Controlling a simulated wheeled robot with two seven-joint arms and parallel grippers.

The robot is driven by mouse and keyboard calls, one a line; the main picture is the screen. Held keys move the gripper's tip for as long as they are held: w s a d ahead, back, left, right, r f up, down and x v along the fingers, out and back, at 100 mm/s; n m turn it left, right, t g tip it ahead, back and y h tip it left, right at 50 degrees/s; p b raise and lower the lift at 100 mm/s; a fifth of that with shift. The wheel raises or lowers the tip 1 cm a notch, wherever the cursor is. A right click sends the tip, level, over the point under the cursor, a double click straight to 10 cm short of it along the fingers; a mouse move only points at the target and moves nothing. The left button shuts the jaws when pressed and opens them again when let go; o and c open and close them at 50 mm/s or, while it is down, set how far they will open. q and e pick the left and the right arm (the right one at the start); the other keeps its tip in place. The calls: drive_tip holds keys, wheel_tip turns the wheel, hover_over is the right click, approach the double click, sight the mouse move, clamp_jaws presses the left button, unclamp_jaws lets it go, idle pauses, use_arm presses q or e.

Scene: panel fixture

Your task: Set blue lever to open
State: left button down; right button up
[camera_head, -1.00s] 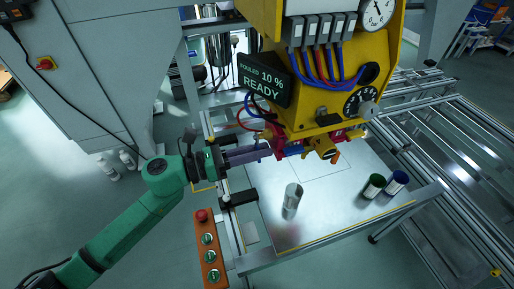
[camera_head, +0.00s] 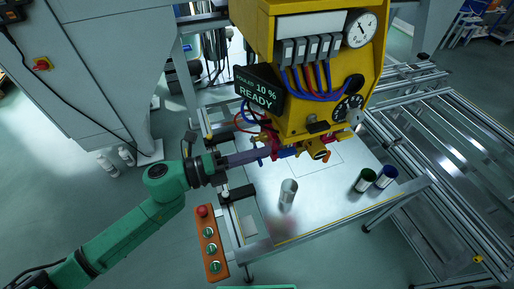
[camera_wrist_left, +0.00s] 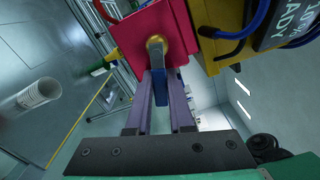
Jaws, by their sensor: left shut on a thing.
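The blue lever (camera_wrist_left: 160,87) shows in the left wrist view, attached to a brass hub (camera_wrist_left: 157,46) on a red block (camera_wrist_left: 150,25). It extends from the hub back between the two purple fingers of my left gripper (camera_wrist_left: 161,92). The gripper is shut on the lever. In the head view, my left gripper (camera_head: 262,154) reaches in from the left to the red fittings (camera_head: 271,143) under the yellow panel housing (camera_head: 300,118); the lever's hold is hard to make out there. Any open or closed marking is not readable. My right gripper is not in view.
A sign (camera_head: 257,92) reading "READY" hangs by the housing. Below, a metal table (camera_head: 325,205) carries a silver cup (camera_head: 288,191), a green can (camera_head: 366,181) and a blue can (camera_head: 386,177). An orange button box (camera_head: 211,243) stands at the front left.

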use_arm(q)
drive_tip(key=shift+r+n+p, duration=0.35)
drive_tip(key=shift+n+p, duration=0.25)
drive_tip(key=shift+n, duration=0.3)
drive_tip(key=shift+r+n+p, duration=0.3)
drive_tip(key=shift+n+p, duration=0.25)
drive_tip(key=shift+n, duration=0.35)
drive_tip(key=c, duration=0.8)
unclamp_jaws()
